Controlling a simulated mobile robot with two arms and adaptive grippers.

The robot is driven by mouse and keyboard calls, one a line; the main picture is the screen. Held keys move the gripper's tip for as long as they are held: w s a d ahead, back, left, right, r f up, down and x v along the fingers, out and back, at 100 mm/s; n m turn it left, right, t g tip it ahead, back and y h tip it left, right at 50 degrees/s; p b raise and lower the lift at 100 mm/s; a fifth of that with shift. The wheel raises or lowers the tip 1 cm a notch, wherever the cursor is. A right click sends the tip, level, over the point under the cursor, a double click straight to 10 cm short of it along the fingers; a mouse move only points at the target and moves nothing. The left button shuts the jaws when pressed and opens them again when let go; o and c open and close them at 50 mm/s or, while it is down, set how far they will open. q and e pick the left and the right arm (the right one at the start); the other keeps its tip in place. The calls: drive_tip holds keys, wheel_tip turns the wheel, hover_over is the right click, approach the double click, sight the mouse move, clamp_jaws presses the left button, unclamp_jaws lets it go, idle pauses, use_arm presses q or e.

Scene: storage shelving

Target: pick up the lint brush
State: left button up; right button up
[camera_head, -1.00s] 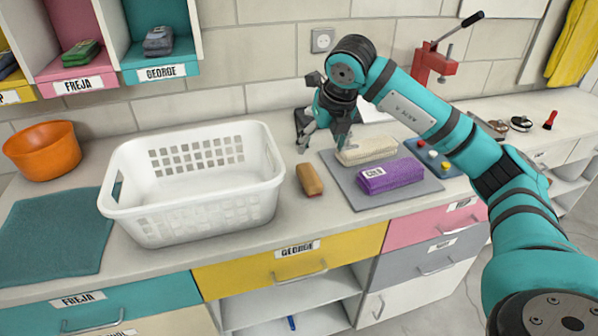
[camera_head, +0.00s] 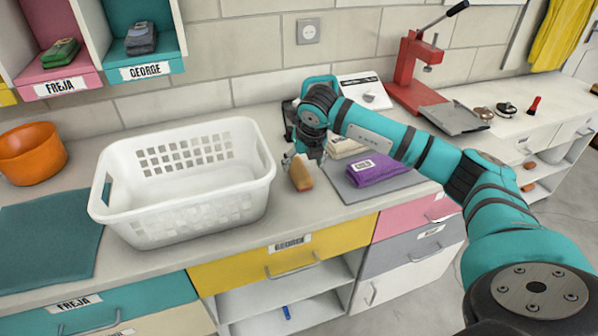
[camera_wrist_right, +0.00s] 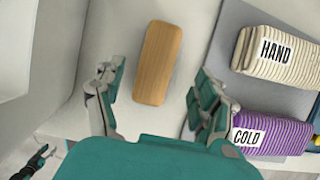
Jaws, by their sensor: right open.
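The lint brush, a wooden block with rounded ends (camera_head: 301,173), lies on the counter between the white basket and the grey mat. In the right wrist view the brush (camera_wrist_right: 158,50) lies lengthwise, ahead of and between the fingers. My right gripper (camera_head: 303,156) is open and empty, just above the brush's far end; it also shows in the right wrist view (camera_wrist_right: 158,80) with fingers spread on either side. I cannot tell the exact height gap. A small dark and teal part, probably my left gripper (camera_wrist_right: 32,163), shows at the wrist view's lower left corner.
The white basket (camera_head: 180,211) stands left of the brush. The grey mat (camera_head: 352,191) on the right bears a purple bundle labelled COLD (camera_wrist_right: 265,134) and a cream bundle labelled HAND (camera_wrist_right: 275,60). A red press (camera_head: 410,72) stands farther back. Counter is clear before the brush.

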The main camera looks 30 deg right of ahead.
sight(299, 169)
drive_tip(key=x, duration=0.2)
drive_tip(key=p+x, duration=0.1)
drive_tip(key=x, duration=0.1)
drive_tip(key=shift+a, duration=0.25)
drive_tip(key=shift+w+f, duration=0.1)
drive_tip(key=shift+f, duration=0.2)
use_arm(q)
drive_tip(key=shift+s+r, duration=0.2)
drive_tip(key=shift+r, duration=0.5)
use_arm(e)
drive_tip(key=shift+f, duration=0.1)
use_arm(q)
drive_tip(key=shift+f, duration=0.25)
use_arm(e)
drive_tip(key=shift+f, duration=0.15)
drive_tip(key=shift+c, duration=0.4)
use_arm(q)
drive_tip(key=shift+w, duration=0.2)
use_arm(e)
drive_tip(key=c, duration=1.2)
use_arm(q)
drive_tip(key=shift+r, duration=0.15)
